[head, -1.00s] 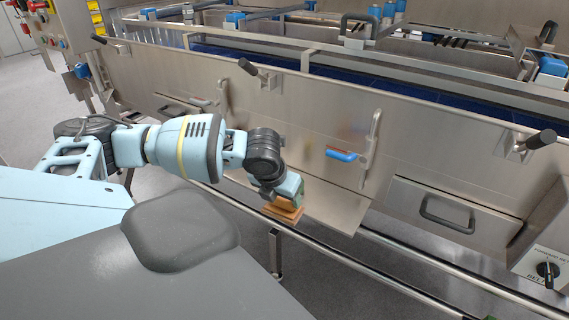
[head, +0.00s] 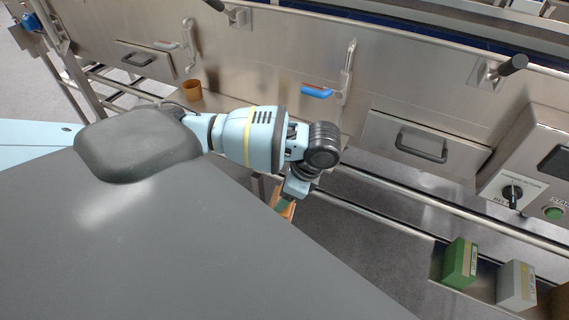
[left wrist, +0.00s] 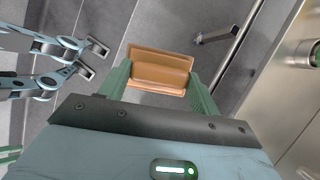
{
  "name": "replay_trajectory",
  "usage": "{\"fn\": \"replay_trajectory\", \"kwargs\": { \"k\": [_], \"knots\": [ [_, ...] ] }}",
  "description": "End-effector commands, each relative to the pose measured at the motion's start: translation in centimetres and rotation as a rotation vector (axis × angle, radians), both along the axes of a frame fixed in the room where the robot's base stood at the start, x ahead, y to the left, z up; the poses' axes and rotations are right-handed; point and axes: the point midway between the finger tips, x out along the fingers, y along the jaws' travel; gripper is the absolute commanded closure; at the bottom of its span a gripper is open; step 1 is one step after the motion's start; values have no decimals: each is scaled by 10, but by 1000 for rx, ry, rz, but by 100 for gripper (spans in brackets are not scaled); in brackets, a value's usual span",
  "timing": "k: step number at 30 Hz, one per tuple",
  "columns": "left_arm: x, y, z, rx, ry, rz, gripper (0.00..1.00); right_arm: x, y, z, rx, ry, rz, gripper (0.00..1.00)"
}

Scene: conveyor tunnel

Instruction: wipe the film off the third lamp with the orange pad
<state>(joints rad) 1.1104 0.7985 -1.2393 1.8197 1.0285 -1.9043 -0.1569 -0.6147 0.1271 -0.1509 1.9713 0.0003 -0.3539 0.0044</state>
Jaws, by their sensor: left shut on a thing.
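My left gripper (head: 287,201) is shut on the orange pad (head: 284,209), over the floor in front of the steel machine. In the left wrist view the pad (left wrist: 158,68) is a brown-orange block with a raised middle, between the green fingers of the left gripper (left wrist: 160,85). It touches no machine surface that I can see. A gripper that appears to be my right one (left wrist: 91,60) shows at the left of the left wrist view, its two fingertips apart and empty. It is not in the head view. I cannot make out any lamp or film on one.
A control panel (head: 540,170) with a black knob and green button stands at the right. Below it are a green box (head: 460,262) and a grey box (head: 516,285). Steel rails (head: 400,205) run along the machine front. An orange cup (head: 192,90) stands farther left.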

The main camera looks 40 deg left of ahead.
Motion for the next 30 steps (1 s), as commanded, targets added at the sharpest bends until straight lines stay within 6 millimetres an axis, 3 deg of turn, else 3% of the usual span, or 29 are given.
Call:
{"fn": "replay_trajectory", "kwargs": {
  "k": [9,15,21,30],
  "knots": [
    [-24,-46,-19,-2,4,604,65,0,0,0,1,-1,-1,64],
    [-38,-72,-26,-2,3,915,65,1,2,1,4,-1,-6,64],
    [-46,-85,-28,0,0,1076,65,1,3,1,8,-1,-9,64],
    [-46,-87,-28,0,-2,1108,65,1,3,1,9,-1,-10,64]
  ]
}}
